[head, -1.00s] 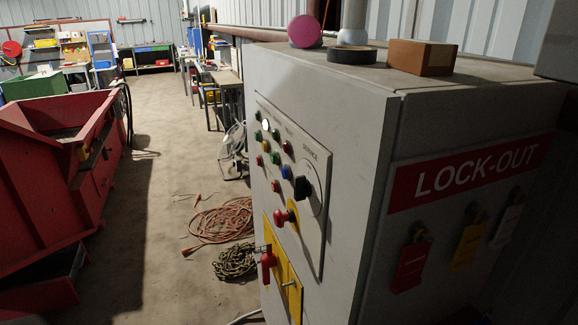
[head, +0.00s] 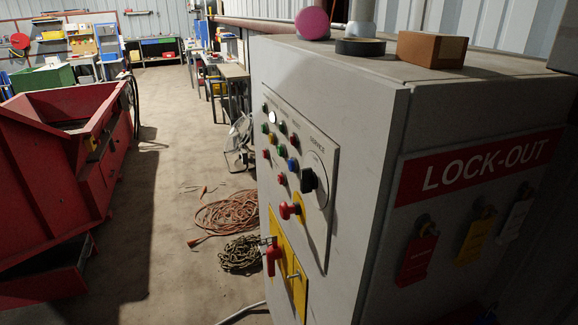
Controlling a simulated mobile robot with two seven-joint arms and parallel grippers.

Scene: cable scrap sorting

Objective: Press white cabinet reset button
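A grey-white control cabinet (head: 372,110) stands close on the right, its button panel (head: 325,215) seen at a steep angle. Near the panel's top left is a lit white button (head: 272,117). Around it are green, yellow, red and blue buttons, with a black rotary knob (head: 309,180) to the lower right. A red mushroom button (head: 289,211) sits below on a yellow backing. I cannot read which button is marked reset. Neither of my grippers is in view.
A red lock handle (head: 272,256) sticks out low on the cabinet. Lock-out tags (head: 418,254) hang on its right side. An orange cable coil (head: 226,215) and chain (head: 240,254) lie on the floor. A red skip (head: 62,170) stands left. Bare floor lies between.

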